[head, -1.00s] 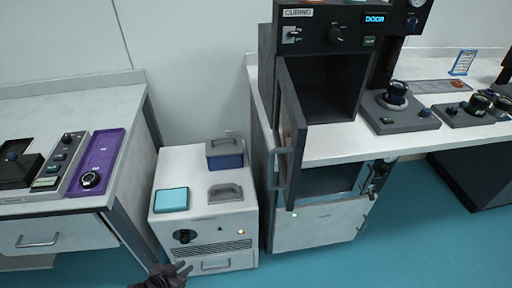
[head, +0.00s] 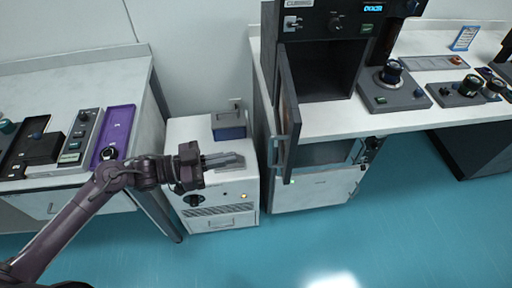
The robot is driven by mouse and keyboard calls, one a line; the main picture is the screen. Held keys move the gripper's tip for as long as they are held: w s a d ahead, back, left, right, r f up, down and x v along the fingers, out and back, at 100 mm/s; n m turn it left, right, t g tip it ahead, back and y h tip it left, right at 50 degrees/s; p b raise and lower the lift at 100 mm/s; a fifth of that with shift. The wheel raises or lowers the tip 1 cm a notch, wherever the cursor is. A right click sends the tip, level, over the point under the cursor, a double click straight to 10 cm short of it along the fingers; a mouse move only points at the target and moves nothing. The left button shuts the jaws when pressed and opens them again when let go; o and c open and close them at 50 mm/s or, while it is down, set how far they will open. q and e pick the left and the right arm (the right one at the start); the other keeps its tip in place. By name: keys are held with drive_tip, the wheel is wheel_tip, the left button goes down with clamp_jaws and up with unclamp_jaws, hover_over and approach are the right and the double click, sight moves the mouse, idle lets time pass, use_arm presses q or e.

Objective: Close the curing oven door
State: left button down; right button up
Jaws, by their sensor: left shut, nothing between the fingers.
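The curing oven (head: 324,24) is a black box on the white table at the upper middle. Its dark door (head: 288,112) stands open on the left side, swung out toward me, with a pale handle (head: 279,150) on its outer face. The oven cavity (head: 325,70) is open and looks empty. My left gripper (head: 240,160) is shut and empty, pointing right over the white cabinet. It is left of the door and its handle, apart from them. My right gripper is not in view.
A white floor cabinet (head: 220,218) with a blue box (head: 229,130) stands under my left gripper. The left table holds a purple tray (head: 117,130). Black instruments (head: 390,78) stand right of the oven. The floor (head: 400,230) in front is clear.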

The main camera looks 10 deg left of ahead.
use_arm(q)
drive_tip(key=p+x, duration=0.2)
drive_tip(key=x, duration=0.6)
